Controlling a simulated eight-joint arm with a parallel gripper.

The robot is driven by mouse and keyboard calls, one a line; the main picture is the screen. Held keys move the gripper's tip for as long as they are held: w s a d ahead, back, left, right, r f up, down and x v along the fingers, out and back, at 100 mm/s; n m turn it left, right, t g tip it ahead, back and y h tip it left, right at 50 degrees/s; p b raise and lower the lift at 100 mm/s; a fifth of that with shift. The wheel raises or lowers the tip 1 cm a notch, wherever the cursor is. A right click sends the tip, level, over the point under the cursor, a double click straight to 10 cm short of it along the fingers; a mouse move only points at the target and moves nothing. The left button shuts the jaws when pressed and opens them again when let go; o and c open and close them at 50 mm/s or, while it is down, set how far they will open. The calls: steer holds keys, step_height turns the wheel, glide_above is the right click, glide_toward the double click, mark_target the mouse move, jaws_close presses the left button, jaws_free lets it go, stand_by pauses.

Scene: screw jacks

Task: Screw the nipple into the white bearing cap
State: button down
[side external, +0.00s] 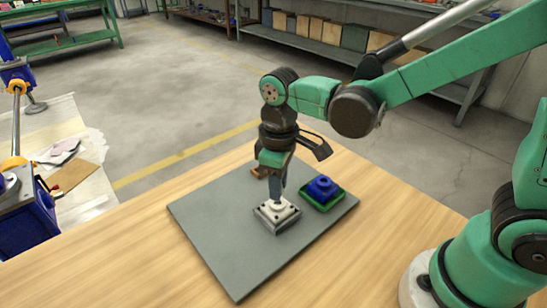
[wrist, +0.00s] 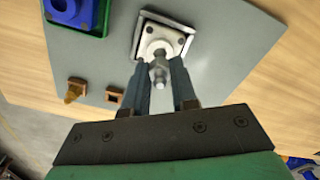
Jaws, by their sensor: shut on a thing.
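In the wrist view the white cap (wrist: 151,38) lies just beyond my fingertips. My gripper (side external: 277,196) points straight down over the cap's middle. In the wrist view my gripper (wrist: 160,66) is shut on a silver nipple (wrist: 159,74), which stands between the two blue-grey fingers. The nipple's far end meets the cap's centre in the picture; whether it is in the thread I cannot tell. In the side view the fingers hide the nipple.
A blue cap (side external: 323,188) in a green tray (side external: 334,198) stands close to the right. Two small brown blocks lie nearby; one holds a brass-coloured piece (wrist: 73,93), the other (wrist: 115,95) looks empty. The grey plate's (side external: 225,240) near left part is clear.

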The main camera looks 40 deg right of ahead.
steer(key=shift+f, duration=0.75)
steer(key=m, duration=0.4)
steer(key=shift+m, duration=0.4)
steer(key=m, duration=0.5)
steer(key=shift+m, duration=0.4)
steer(key=m, duration=0.3)
steer(key=shift+m, duration=0.3)
steer(key=m, duration=0.9)
steer(key=shift+f+m, duration=0.1)
steer(key=shift+m, duration=0.3)
